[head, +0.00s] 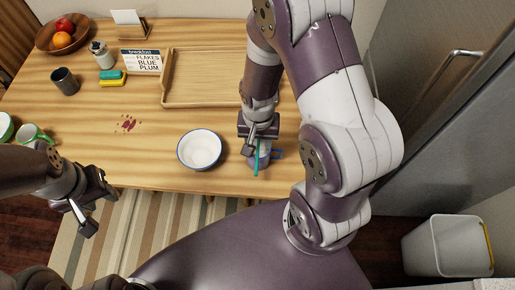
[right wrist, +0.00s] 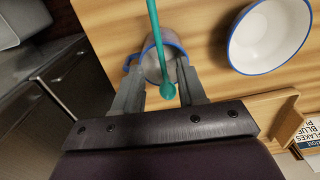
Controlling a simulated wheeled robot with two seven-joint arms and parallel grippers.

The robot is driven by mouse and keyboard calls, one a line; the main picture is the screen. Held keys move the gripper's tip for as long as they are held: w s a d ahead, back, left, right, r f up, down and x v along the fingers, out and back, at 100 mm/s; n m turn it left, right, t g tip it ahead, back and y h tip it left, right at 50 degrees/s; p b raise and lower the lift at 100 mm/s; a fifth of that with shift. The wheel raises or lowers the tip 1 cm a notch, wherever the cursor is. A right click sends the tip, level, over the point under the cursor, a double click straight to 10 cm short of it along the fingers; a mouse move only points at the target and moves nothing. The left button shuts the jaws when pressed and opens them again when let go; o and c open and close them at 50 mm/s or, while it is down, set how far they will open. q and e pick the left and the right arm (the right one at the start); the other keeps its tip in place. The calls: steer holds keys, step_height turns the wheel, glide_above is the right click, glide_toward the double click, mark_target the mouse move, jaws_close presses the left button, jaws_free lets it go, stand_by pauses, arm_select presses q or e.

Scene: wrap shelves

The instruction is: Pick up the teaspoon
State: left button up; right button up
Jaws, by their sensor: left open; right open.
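The teal teaspoon (head: 256,166) leans in a mug (head: 265,160) with a blue rim and handle, near the table's front edge. In the right wrist view, the teaspoon (right wrist: 157,40) crosses the mug (right wrist: 172,50), and its rounded end lies between the fingers. My right gripper (head: 259,147) is open over the mug; its fingers (right wrist: 161,72) are on either side of the spoon's end in that view. I cannot tell whether they touch it. My left gripper (head: 97,209) is open and empty, in front of the table's edge at the left.
A white bowl (head: 200,150) with a blue rim stands left of the mug. A wooden tray (head: 205,103) lies behind. A breakfast sign (head: 142,62), sponges (head: 111,80), a dark cup (head: 65,80) and green cups (head: 32,134) are further left. A red stain (head: 128,123) marks the table.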

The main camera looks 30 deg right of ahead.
mark_target(258, 154)
steer(key=f, duration=0.3)
steer(key=shift+s+a+f, duration=0.1)
steer(key=shift+s+a, duration=0.1)
steer(key=shift+s, duration=0.2)
steer(key=shift+w+f, duration=0.2)
steer(key=shift+f, duration=0.25)
jaws_close()
step_height(258, 154, up, 5)
steer(key=shift+f, duration=0.2)
steer(key=s+d+r, duration=0.6)
steer(key=s+d, duration=0.1)
steer(key=d, duration=0.2)
steer(key=shift+d+r, duration=0.15)
steer(key=shift+r, duration=0.1)
